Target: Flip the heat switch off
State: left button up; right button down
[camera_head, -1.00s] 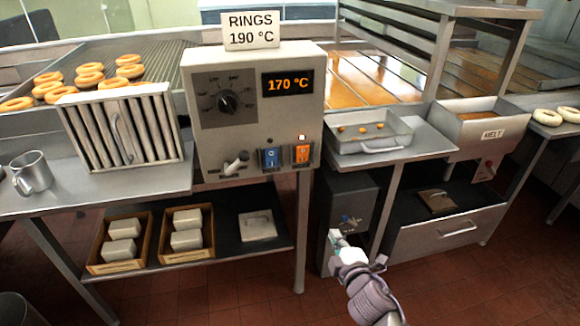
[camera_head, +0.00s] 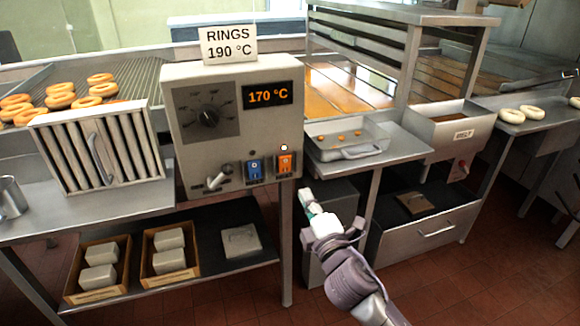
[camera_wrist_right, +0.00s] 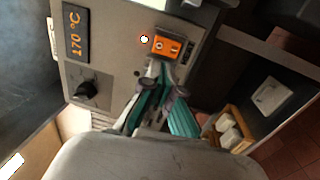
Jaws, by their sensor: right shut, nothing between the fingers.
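The control box (camera_head: 245,125) has a blue rocker switch (camera_head: 255,170) and an orange rocker switch (camera_head: 284,164) side by side at its lower right. The labels under them are too small to read in the head view. A small white lamp (camera_head: 284,148) glows above the orange switch. My right gripper (camera_head: 306,196) is shut and empty, below and right of the orange switch. In the right wrist view its fingertips (camera_wrist_right: 164,72) appear close to the orange switch (camera_wrist_right: 168,45); contact cannot be told. The blue switch is not visible there. My left gripper is out of view.
The display (camera_head: 267,94) reads 170 °C and a sign (camera_head: 228,45) reads RINGS 190 °C. A dial (camera_head: 208,116) and a lever (camera_head: 217,181) share the panel. A steel tray (camera_head: 348,141) stands right of the box. A table leg (camera_head: 287,255) stands below it.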

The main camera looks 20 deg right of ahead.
aim_at(287, 161)
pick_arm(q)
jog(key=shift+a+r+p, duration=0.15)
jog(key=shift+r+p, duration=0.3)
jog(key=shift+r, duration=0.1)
pick_arm(e)
jog(key=w, duration=0.3)
jog(key=w+r, duration=0.1)
jog(key=w, duration=0.7)
jog(key=shift+w+a+r, duration=0.1)
jog(key=shift+a+r, duration=0.05)
jog(key=shift+a, duration=0.05)
jog(key=shift+w+r+p, duration=0.15)
jog(key=shift+r+p, duration=0.2)
jog(key=shift+p, duration=0.55)
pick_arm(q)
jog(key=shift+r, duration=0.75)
pick_arm(e)
jog(key=shift+f, duration=0.25)
